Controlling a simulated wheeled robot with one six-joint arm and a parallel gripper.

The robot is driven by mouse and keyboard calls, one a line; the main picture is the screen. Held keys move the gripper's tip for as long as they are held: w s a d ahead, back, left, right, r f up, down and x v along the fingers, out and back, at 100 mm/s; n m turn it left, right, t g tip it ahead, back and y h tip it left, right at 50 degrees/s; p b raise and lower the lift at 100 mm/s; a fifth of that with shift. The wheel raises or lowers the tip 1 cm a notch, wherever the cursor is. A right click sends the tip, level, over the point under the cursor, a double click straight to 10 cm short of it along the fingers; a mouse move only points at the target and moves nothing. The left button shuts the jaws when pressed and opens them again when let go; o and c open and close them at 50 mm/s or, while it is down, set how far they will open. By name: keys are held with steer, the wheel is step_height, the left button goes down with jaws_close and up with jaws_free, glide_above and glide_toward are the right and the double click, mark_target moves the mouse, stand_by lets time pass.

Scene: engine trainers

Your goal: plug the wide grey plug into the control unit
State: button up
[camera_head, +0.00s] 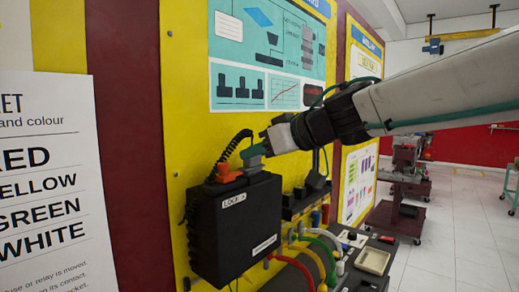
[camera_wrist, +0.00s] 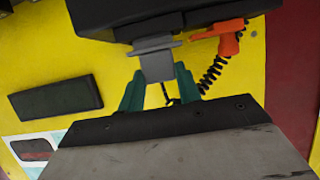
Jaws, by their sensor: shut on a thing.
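The control unit appears to be the black box (camera_head: 236,228) on the yellow panel; its dark underside-like face (camera_wrist: 165,12) fills the top of the wrist view. The wide grey plug (camera_wrist: 157,63) is between the green fingers of my gripper (camera_wrist: 160,92), which are shut on it. In the head view my gripper (camera_head: 254,152) is just above the box's top right, with the plug (camera_head: 253,163) partly hidden below it. The plug's wide flange is at or against the dark socket area of the box. I cannot tell how deep it sits.
An orange connector (camera_head: 228,174) with a black coiled cable (camera_head: 234,147) sits on the box beside the plug; it also shows in the wrist view (camera_wrist: 229,42). Coloured cables (camera_head: 322,245) and a bench tray (camera_head: 373,261) are at lower right. Open floor (camera_head: 450,235) lies beyond.

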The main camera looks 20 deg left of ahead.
steer(key=shift+f, duration=0.4)
steer(key=o, duration=0.8)
steer(key=shift+c, duration=0.2)
steer(key=shift+d, duration=0.1)
steer(key=v, duration=0.2)
steer(key=r+v, duration=0.1)
steer(key=v, duration=0.1)
steer(key=shift+s+d+r, duration=0.1)
steer(key=shift+d, duration=0.05)
steer(key=shift+r, duration=1.85)
